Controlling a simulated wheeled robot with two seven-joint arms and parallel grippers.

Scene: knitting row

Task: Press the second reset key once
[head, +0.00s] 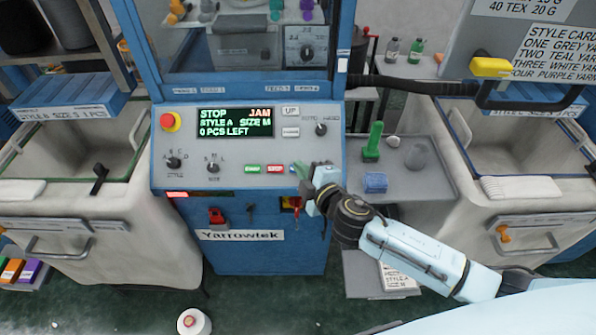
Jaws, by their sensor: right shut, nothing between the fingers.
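The blue knitting machine's control panel (225,150) faces me. Its screen (235,122) reads STOP, JAM, STYLE A, SIZE M, 0 PCS LEFT. A green START key (252,169) and a red STOP key (275,168) sit in a row at the panel's lower right. My right gripper (303,173) is shut and empty at the right end of this row, close to the panel. It covers what lies there, so I cannot make out a reset key or tell whether the fingers touch one. My left gripper is not in view.
A red emergency button (171,121) and several black knobs are on the panel. A grey side shelf (425,180) holds a green tool (374,140) and a blue block (375,182). Bins stand on both sides. A white cone (194,322) is on the floor.

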